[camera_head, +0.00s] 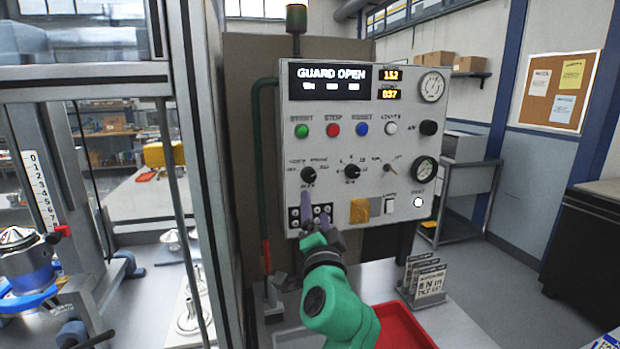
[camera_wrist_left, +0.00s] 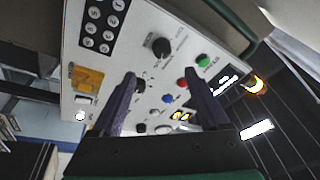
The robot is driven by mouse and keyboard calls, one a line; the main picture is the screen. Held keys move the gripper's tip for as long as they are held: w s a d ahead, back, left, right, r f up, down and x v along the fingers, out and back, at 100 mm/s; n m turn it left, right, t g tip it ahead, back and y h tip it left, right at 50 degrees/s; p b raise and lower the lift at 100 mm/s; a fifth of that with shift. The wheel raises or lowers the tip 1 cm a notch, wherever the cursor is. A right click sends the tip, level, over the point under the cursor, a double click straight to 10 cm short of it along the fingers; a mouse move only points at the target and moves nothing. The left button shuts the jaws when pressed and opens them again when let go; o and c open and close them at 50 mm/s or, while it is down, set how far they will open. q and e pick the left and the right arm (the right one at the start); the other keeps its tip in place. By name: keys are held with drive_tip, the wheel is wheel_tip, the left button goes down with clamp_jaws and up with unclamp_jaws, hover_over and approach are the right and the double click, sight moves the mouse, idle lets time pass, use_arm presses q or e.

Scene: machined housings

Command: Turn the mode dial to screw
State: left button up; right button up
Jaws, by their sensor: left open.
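The grey control panel (camera_head: 345,140) carries two black rotary dials: a left dial (camera_head: 308,174) and a middle dial (camera_head: 352,171). Their labels are too small to read, so I cannot tell which is the mode dial. My left gripper (camera_head: 315,208) is open and empty in front of the keypad, just below the left dial. In the left wrist view, the left dial (camera_wrist_left: 160,46) lies beyond the gap between the fingertips, apparently apart from them. The middle dial (camera_wrist_left: 140,85) shows beside one finger, partly hidden. My right gripper is out of view.
Green (camera_head: 302,131), red (camera_head: 333,129) and blue (camera_head: 362,128) buttons sit above the dials. A yellow block (camera_head: 360,211) is right of the keypad (camera_head: 293,217). A red tray (camera_head: 408,328) and a card stand (camera_head: 428,280) are below. The guard frame (camera_head: 200,170) stands left.

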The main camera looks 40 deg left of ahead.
sight(310, 178)
use_arm(q)
drive_tip(key=p+x, duration=0.4)
drive_tip(key=x, duration=0.7)
drive_tip(key=shift+w+a+r, duration=0.15)
drive_tip(key=shift+w+a, duration=0.05)
drive_tip(key=shift+a, duration=0.05)
drive_tip(key=shift+s+d+r, duration=0.1)
drive_tip(key=shift+r, duration=0.05)
drive_tip(key=c, duration=1.2)
clamp_jaws()
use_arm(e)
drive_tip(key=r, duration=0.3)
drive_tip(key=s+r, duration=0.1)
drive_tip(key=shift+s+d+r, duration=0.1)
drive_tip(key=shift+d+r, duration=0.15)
